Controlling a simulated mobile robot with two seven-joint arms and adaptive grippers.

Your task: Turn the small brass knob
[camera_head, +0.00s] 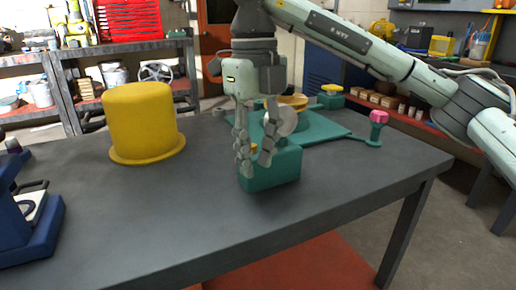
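My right gripper (255,164) points down over a teal block (273,172) near the middle of the table. Its two fingertips are apart, one on each side of a small brass-coloured piece (253,149) on top of the block. This looks like the small brass knob, mostly hidden by the fingers. I cannot tell whether the fingers touch it. A round pale metal disc (287,122) stands just behind the right finger. My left gripper is not in view.
A yellow hat-shaped object (141,122) stands left. A blue device (28,236) is at the left edge. The grey table (180,225) is clear in front.

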